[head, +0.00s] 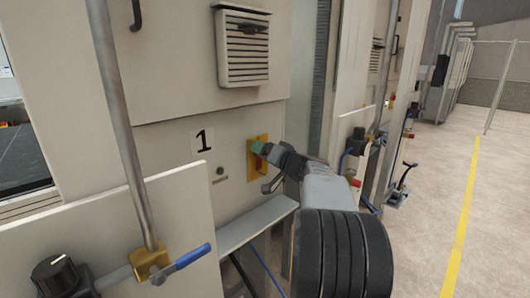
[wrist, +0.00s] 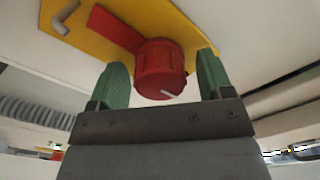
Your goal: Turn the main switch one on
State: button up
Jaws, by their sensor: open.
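The main switch one is a red rotary knob (wrist: 160,70) on a yellow plate (wrist: 95,20) on the cabinet front. In the head view the yellow plate (head: 251,153) sits just right of the black "1" label, and my gripper partly covers the knob. My gripper (wrist: 162,80) has green fingers, one on each side of the knob. In the wrist view the fingers are open, with a small gap to the knob on both sides. In the head view my gripper (head: 258,148) reaches the plate from the right.
The "1" label (head: 202,140) and a small round lock (head: 220,171) are left of the switch. A vent (head: 243,48) is above. A vertical pipe (head: 125,130) with a blue-handled valve (head: 182,262) stands at the front left. Floor is free at the right.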

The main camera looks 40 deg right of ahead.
jog(key=shift+c, duration=0.5)
jog(key=c, duration=0.8)
jog(key=shift+f+m+b, duration=0.1)
jog(key=shift+m+b, duration=0.2)
jog(key=m+b, duration=0.2)
jog(key=shift+f+m, duration=0.1)
jog(key=shift+m, duration=0.3)
jog(key=m+b, duration=0.2)
jog(key=m, duration=0.8)
jog(key=shift+m+p, duration=0.35)
jog(key=shift+m, duration=2.15)
